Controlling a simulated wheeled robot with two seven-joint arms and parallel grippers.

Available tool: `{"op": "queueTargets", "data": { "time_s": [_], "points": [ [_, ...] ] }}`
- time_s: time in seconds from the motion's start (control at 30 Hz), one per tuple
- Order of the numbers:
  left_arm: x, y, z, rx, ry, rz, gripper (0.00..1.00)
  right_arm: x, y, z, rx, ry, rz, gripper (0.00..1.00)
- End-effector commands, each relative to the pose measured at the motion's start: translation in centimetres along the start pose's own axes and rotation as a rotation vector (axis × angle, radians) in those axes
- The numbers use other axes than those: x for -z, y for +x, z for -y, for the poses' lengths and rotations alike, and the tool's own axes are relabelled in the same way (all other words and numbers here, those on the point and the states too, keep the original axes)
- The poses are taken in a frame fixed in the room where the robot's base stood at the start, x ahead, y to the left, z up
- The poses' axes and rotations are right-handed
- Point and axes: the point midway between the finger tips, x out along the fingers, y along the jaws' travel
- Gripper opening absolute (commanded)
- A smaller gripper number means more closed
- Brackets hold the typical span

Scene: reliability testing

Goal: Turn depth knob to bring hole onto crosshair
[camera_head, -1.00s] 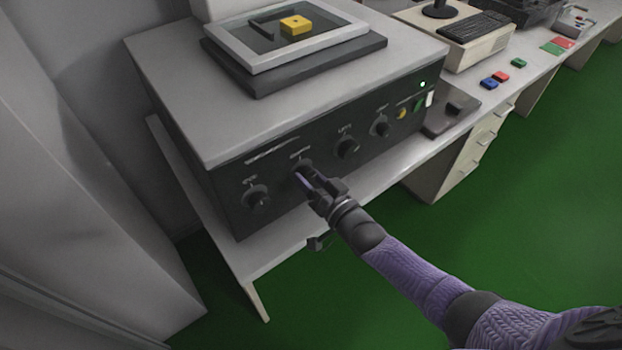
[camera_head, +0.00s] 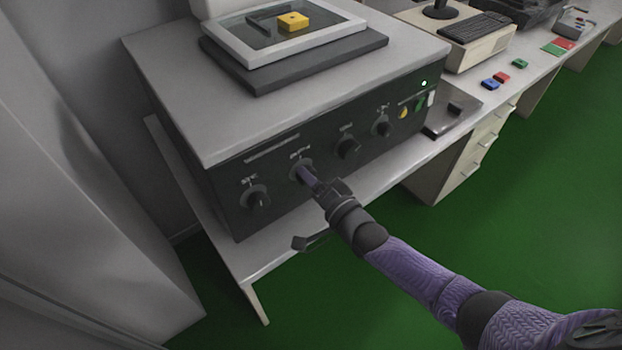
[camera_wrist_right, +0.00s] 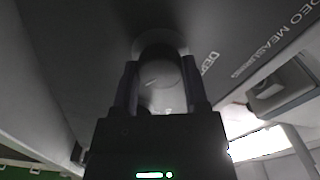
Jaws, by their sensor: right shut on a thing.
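The depth knob is the second from the left on the dark front panel (camera_head: 330,155) of the machine; its label shows partly in the right wrist view. My right gripper (camera_head: 305,177) reaches it from the front and is shut on the depth knob (camera_wrist_right: 160,80), with one finger on each side in the right wrist view. In the head view the gripper hides most of the knob. A yellow block (camera_head: 293,22) with a hole in its top lies on the glass stage (camera_head: 335,40) on top of the machine. No crosshair can be made out. My left gripper is not in view.
Other knobs flank the depth knob: one at left (camera_head: 257,198) and two at right. A grey plate (camera_head: 450,117), a keyboard (camera_head: 475,26) and small coloured blocks (camera_head: 490,84) lie on the bench to the right. Green floor is free in front.

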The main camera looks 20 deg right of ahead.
Motion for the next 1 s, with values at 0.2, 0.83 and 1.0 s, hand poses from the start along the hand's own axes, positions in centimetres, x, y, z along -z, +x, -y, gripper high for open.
{"op": "queueTargets", "data": {
  "time_s": [0.2, 0.83, 1.0],
  "points": [
    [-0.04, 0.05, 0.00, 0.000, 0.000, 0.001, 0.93, -0.16, -0.10, -0.20, -0.006, 0.013, 0.004, 0.00],
    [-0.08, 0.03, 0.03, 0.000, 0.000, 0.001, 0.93, -0.07, -0.03, -0.06, -0.002, 0.012, 0.001, 0.93],
    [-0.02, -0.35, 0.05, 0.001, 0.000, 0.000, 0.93, -0.01, -0.78, 0.03, -0.003, 0.012, 0.002, 0.93]
  ]
}}
